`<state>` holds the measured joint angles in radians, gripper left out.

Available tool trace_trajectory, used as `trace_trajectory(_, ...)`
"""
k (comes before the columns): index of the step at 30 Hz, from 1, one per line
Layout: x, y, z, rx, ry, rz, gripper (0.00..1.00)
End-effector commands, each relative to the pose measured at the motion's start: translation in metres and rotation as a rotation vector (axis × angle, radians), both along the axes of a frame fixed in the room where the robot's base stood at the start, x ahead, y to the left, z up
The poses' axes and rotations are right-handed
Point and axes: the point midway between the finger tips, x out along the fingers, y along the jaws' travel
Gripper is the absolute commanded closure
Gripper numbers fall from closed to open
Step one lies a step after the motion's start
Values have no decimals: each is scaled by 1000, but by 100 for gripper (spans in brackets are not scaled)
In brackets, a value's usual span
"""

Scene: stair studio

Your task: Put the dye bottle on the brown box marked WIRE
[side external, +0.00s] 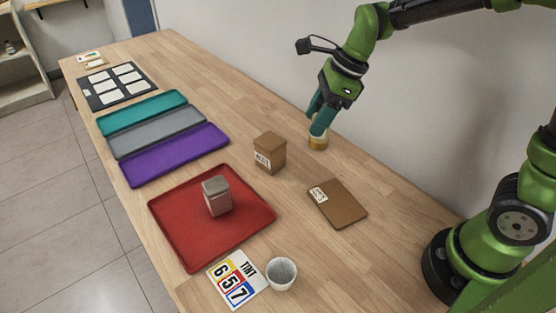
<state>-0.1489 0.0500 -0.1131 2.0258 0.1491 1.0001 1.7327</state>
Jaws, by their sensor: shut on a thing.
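My gripper (319,131), with teal fingers, points down near the wall side of the table. It is shut on a small amber bottle with a pale band (318,143), seemingly the dye bottle. The fingers hide its upper part, and I cannot tell whether its base touches the table. A taller brown box (270,150) with a white label stands left of the gripper. A low, flat brown box (340,206) with a white label lies in front of the gripper. The lettering on both labels is too small to read surely, so I cannot tell which says WIRE.
A grey-pink tin (217,196) stands on a red tray (172,215). Purple (175,154), grey (157,131) and teal (142,112) trays lie left. Bare table surrounds both brown boxes.

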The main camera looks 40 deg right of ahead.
Motion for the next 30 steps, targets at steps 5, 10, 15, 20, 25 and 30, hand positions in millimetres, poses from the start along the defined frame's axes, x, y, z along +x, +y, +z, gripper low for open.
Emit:
trace_trajectory(5,-28,4,12,0,0,-94,87)
trace_trajectory(10,-19,4,7,0,3,-151,87)
trace_trajectory(15,22,13,2,0,4,-154,87)
trace_trajectory(20,65,22,-2,-1,3,-153,87)
trace_trajectory(25,105,30,-6,0,2,-152,87)
trace_trajectory(30,124,35,-7,0,1,-151,87)
